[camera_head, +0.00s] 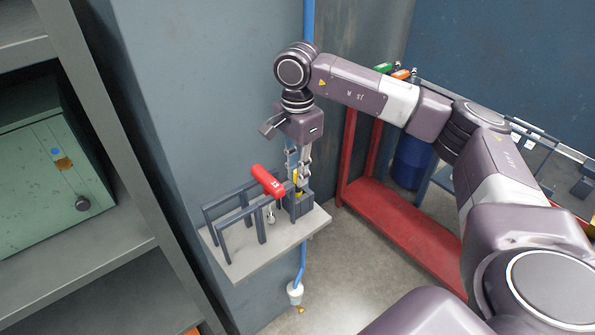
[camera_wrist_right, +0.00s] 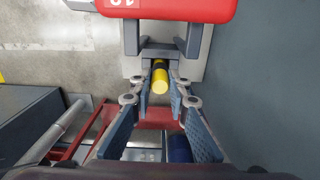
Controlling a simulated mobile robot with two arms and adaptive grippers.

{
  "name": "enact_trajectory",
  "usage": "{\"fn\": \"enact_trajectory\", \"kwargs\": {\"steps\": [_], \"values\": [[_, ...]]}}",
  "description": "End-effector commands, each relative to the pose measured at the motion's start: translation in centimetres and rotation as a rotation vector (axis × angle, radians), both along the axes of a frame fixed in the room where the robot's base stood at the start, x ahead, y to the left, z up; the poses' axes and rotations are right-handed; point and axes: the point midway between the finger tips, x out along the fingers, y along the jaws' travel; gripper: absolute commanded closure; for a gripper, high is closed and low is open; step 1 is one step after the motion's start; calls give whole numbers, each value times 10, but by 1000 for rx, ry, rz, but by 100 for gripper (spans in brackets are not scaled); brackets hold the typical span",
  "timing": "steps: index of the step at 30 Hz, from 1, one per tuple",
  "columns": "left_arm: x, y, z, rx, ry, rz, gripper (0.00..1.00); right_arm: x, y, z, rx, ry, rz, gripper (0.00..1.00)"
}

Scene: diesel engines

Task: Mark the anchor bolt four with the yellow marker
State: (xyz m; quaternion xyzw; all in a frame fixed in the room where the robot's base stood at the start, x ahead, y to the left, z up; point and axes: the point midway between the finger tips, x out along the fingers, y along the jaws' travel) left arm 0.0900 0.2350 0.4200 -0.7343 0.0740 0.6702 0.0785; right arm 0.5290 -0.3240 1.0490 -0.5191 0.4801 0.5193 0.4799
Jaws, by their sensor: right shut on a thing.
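The yellow marker (camera_wrist_right: 160,78) sits between the fingers of my right gripper (camera_wrist_right: 160,92) in the wrist view. In the head view my right gripper (camera_head: 301,180) points down at the wall shelf (camera_head: 262,251), shut on the marker, of which only small yellow bits show. The marker is at a dark grey holder (camera_head: 301,204) on the shelf; I cannot tell whether it is still seated in it. No anchor bolt can be made out in either view. My left gripper is not in view.
A red-handled tool (camera_head: 267,181) hangs in the rack (camera_head: 233,215) close beside my right gripper. The wall stands right behind the shelf. A red frame (camera_head: 405,232) and a blue barrel (camera_head: 411,162) are to the right. A green box (camera_head: 55,165) is in shelving at left.

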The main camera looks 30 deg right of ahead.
Motion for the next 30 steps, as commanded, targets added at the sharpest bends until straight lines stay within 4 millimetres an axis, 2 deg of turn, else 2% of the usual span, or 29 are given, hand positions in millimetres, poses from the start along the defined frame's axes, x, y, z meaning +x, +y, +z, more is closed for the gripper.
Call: {"fn": "enact_trajectory", "kwargs": {"steps": [27, 30], "values": [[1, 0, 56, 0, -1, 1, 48, 0, 0, 87, 1, -1, 0, 100], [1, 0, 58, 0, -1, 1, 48, 0, 0, 91, 0, -1, 0, 100]]}}
